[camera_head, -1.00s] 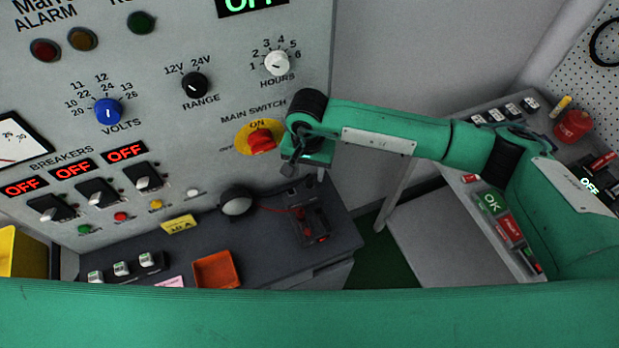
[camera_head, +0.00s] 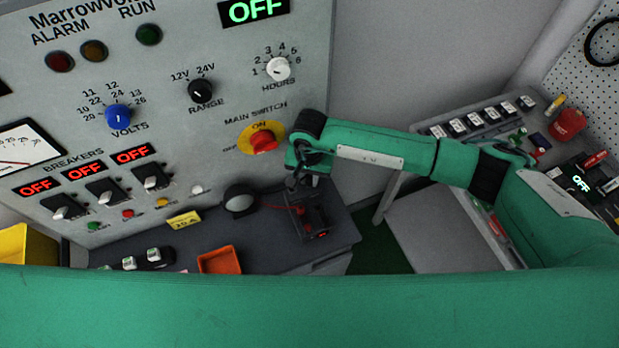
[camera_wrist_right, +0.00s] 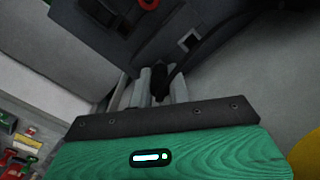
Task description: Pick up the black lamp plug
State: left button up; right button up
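My right gripper (camera_head: 296,181) points down beside the lower right of the grey panel, just above the bench. In the right wrist view its grey fingers (camera_wrist_right: 160,92) show beyond the green palm. A small black piece, apparently the black lamp plug (camera_wrist_right: 161,78), is between or just behind the fingertips. A dark strip runs from it up to the right. I cannot tell whether the fingers touch it. In the head view the plug is too small or hidden to make out. My left gripper is out of view.
A black box with red parts (camera_head: 318,228) stands on the dark bench (camera_head: 345,231) close below the gripper. A round lamp (camera_head: 240,201) and an orange tray (camera_head: 219,261) are left of it. The panel's red main switch (camera_head: 263,141) is just left of my wrist.

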aim_at(311, 178)
jog(key=shift+r, duration=0.1)
jog(key=shift+w+r+b, duration=0.1)
jog(key=shift+r+b, duration=0.7)
jog(key=shift+b, duration=0.15)
jog(key=shift+s+d+r+b, duration=0.2)
jog(key=shift+s+r+b, duration=0.3)
jog(key=shift+r+b, duration=0.25)
jog(key=s+d+b, duration=0.2)
jog(key=s, duration=0.3)
jog(key=s+d+b, duration=0.2)
jog(key=s, duration=0.3)
jog(key=s+d+b, duration=0.2)
jog(key=s, duration=0.3)
jog(key=shift+s+d+r+b, duration=0.15)
jog(key=shift+s+d+b, duration=0.15)
jog(key=shift+s, duration=0.1)
